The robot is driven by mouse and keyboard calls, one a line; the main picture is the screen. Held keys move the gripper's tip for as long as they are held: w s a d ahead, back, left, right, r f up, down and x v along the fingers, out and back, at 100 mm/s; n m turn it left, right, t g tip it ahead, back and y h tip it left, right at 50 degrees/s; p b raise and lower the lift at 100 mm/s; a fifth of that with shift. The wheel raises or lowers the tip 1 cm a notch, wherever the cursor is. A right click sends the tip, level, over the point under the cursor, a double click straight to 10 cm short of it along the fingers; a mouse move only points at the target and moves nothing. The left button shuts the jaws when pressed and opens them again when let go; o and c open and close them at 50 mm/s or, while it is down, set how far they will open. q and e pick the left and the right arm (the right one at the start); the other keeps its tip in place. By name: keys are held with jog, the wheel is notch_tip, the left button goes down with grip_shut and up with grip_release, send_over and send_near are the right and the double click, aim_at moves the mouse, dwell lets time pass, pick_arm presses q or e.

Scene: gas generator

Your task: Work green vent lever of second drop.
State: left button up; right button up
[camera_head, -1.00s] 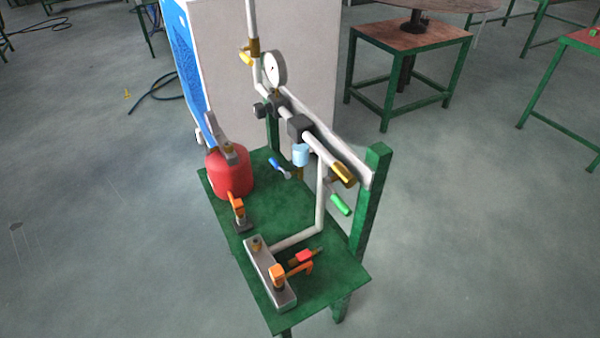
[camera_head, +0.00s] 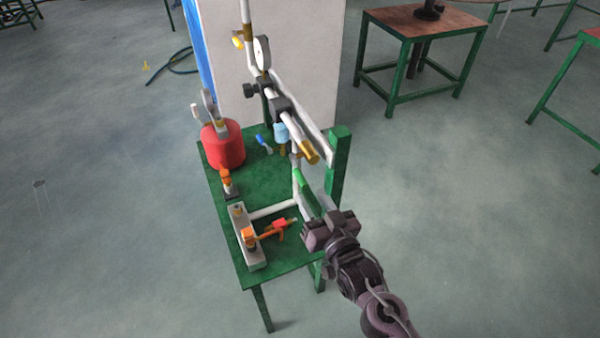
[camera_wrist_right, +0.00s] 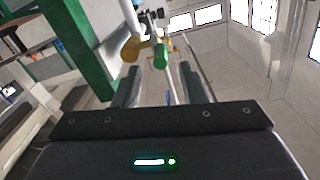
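The green vent lever (camera_head: 298,177) hangs from the pipework on the right side of the green table. In the right wrist view the green lever (camera_wrist_right: 161,56) shows end-on, just ahead of the fingertips and roughly centred between them. My right gripper (camera_head: 311,197) reaches in from the lower right, its fingers pointing at the lever. In the right wrist view the gripper (camera_wrist_right: 160,70) has its two fingers apart with nothing between them. Contact with the lever cannot be told. My left gripper is not in view.
A brass-ended pipe (camera_head: 310,153) and a green post (camera_head: 339,165) stand close by. A blue lever (camera_head: 264,144), a red tank (camera_head: 223,147) and a grey block (camera_head: 250,255) with orange-handled valves occupy the table. The floor right of the table is open.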

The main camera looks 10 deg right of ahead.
aim_at(297, 172)
jog(key=p+x, duration=0.1)
jog(key=x, duration=0.6)
jog(key=shift+w+a, duration=0.1)
jog(key=shift+w, duration=0.2)
grip_shut()
